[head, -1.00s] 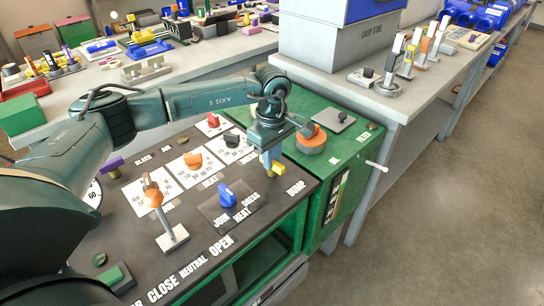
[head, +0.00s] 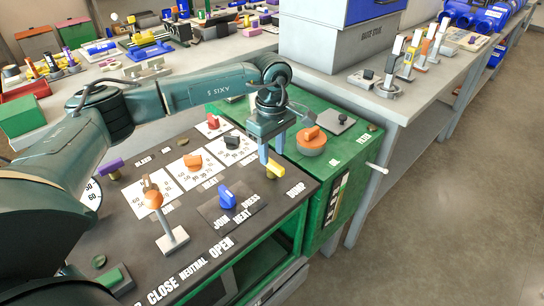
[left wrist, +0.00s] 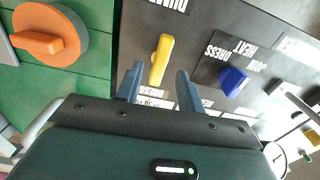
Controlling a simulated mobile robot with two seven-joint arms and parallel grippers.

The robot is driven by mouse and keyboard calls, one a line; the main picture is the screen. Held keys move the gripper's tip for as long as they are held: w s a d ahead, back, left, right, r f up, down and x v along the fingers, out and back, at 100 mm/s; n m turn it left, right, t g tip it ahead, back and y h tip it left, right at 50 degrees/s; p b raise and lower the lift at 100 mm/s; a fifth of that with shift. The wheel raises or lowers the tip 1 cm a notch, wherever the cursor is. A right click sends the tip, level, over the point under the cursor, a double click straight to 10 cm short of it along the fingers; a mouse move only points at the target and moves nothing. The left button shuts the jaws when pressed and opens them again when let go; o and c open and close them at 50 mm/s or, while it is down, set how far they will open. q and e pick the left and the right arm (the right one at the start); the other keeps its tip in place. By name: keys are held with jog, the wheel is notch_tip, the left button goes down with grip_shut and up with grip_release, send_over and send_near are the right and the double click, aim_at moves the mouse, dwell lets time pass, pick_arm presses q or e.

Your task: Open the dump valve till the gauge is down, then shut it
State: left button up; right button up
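The dump valve is a yellow lever knob (head: 275,171) beside the DUMP label on the dark panel. It also shows in the left wrist view (left wrist: 161,60), its long handle pointing nearly up the picture. My left gripper (head: 270,152) is just above and behind the knob. In the left wrist view its two blue fingers (left wrist: 159,87) are apart, with the near end of the knob seen between them and nothing gripped. A white dial gauge (head: 93,194) is at the panel's left side, mostly hidden by my arm; its needle cannot be read. My right gripper is not in view.
A blue knob (head: 228,197) and an orange-topped lever (head: 167,220) stand on the panel near the valve. An orange knob (head: 311,141) sits on the green cart top to the right. Benches with clutter lie behind; the floor at right is clear.

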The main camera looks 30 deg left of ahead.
aim_at(272, 162)
pick_arm(q)
notch_tip(272, 162, up, 10)
jog(key=shift+r, duration=0.15)
dwell(0.6)
